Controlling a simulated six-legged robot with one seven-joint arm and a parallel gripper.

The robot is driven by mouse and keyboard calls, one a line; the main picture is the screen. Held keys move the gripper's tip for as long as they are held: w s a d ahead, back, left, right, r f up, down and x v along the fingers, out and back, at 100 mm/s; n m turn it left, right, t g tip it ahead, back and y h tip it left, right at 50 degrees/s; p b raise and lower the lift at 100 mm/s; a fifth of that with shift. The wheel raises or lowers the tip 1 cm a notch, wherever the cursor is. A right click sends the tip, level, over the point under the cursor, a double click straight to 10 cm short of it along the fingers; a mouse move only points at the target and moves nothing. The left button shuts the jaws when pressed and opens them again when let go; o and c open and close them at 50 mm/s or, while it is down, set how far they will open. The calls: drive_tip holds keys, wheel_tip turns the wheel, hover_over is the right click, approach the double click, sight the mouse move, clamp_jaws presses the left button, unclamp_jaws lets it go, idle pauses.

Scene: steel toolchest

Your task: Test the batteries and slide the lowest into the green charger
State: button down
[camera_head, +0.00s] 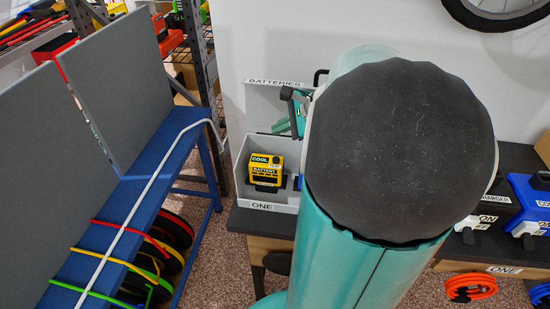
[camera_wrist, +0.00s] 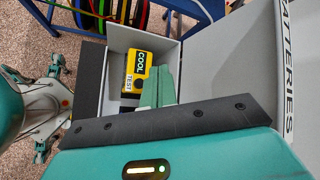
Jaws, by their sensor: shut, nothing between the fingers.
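A yellow battery (camera_head: 265,170) marked COOL, with a TEST label, stands in the pale bin (camera_head: 271,208) labelled ONE. It also shows in the wrist view (camera_wrist: 140,62). A small blue piece (camera_head: 297,183) shows to its right, mostly hidden by my arm; I cannot tell what it is. My gripper (camera_wrist: 160,88) is shut and empty, with its teal fingers beside the yellow battery over the bin. I cannot tell its exact height. A black charger (camera_head: 489,203) is partly covered by my arm at the right. No green charger shows.
A blue unit (camera_head: 530,200) stands right of the black charger. A BATTERIES sign (camera_head: 274,82) is behind the bin. A blue rack (camera_head: 135,215) with grey panels and coloured reels is at left. An orange coil (camera_head: 470,287) hangs below the bench. My arm hides the bench middle.

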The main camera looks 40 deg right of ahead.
hover_over(280, 163)
drive_tip(key=shift+f, duration=3.7)
drive_tip(key=shift+f, duration=0.4)
drive_tip(key=shift+f, duration=0.4)
drive_tip(key=shift+r, duration=0.85)
drive_tip(key=shift+r, duration=2.5)
